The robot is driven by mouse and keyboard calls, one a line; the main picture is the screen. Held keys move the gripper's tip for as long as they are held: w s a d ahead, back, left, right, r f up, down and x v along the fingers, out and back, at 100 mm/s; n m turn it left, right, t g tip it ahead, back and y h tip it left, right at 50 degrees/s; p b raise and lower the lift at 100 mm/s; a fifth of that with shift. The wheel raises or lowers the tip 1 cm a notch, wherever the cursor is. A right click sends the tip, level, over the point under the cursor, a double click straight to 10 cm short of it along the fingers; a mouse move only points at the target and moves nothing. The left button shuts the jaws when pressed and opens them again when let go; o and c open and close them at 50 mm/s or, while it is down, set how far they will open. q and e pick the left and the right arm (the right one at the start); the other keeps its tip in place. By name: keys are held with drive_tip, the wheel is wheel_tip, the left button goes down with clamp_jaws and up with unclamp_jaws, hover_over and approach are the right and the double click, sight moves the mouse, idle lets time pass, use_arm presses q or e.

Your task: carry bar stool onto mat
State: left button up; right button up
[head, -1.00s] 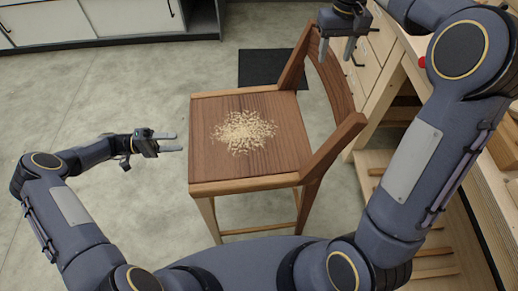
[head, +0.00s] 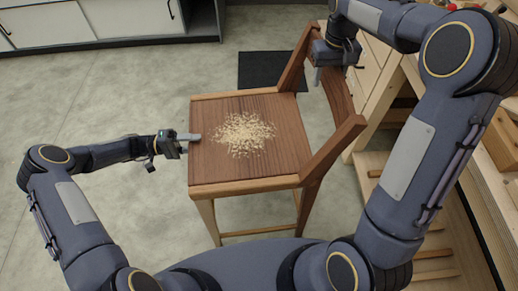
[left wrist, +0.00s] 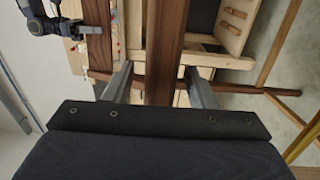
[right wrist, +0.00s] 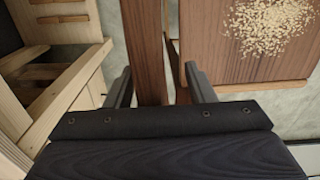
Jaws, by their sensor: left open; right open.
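The wooden bar stool (head: 205,165) stands upright on the floor with a heap of pale shavings (head: 245,135) on its seat. The black mat (head: 258,68) lies on the floor behind it, partly hidden by the stool's back. My left gripper (head: 192,137) is open at the left edge of the seat; in the left wrist view a wooden rail of the stool (left wrist: 163,60) lies between its fingers. My right gripper (head: 330,75) is open at the top of the stool's back; in the right wrist view the back rail (right wrist: 145,50) lies between its fingers.
A wooden workbench with drawers (head: 380,80) stands close to the right of the stool. A white cabinet (head: 60,20) runs along the back left. The concrete floor (head: 120,90) is clear on the left and around the mat.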

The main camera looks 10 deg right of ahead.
use_arm(q)
drive_tip(key=shift+d, duration=0.15)
use_arm(e)
drive_tip(key=shift+f, duration=0.15)
use_arm(q)
drive_tip(key=shift+c, duration=0.3)
use_arm(e)
drive_tip(key=shift+c, duration=0.3)
use_arm(q)
clamp_jaws()
use_arm(e)
clamp_jaws()
idle(0.3)
use_arm(q)
drive_tip(key=shift+r, duration=0.25)
use_arm(e)
drive_tip(key=shift+w+r, duration=0.15)
drive_tip(key=shift+r, duration=0.2)
